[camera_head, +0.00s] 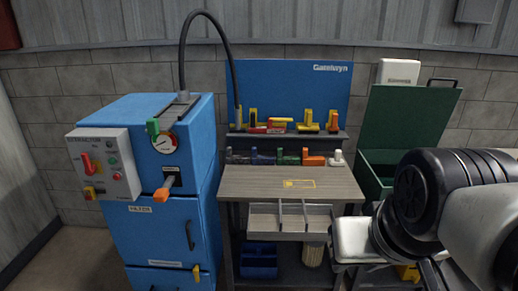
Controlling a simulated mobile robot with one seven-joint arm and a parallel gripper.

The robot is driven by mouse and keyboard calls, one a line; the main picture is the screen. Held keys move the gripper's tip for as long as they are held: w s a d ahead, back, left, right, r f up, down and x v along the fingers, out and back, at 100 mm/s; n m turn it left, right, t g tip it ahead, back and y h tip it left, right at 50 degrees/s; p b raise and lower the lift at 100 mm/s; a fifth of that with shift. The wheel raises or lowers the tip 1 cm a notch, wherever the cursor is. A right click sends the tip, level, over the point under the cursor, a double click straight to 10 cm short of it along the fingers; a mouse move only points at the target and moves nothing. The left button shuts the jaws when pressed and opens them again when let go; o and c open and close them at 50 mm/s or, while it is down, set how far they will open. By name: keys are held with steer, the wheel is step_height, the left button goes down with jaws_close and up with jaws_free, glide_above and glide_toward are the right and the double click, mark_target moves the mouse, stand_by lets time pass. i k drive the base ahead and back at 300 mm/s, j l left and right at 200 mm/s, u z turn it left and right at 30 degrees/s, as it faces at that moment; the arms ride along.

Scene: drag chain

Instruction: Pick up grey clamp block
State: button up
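I cannot pick out the grey clamp block for certain. A small pale grey-white piece (337,158) stands at the right end of the lower shelf row, beside an orange piece (313,160). A grey bar (180,106) lies on top of the blue machine, under the curved black hose. My arm enters at the right edge, in front of the green bin. My gripper's fingertips are not visible.
The workbench (240,185) has a mostly clear top with a small yellow marking, and open grey trays (265,220) below it. The blue machine (160,230) stands left with a control box (104,163). An open green bin (410,125) stands right. Several coloured tools line the upper shelf.

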mark_target(242, 160)
steer(key=i+j, duration=1.75)
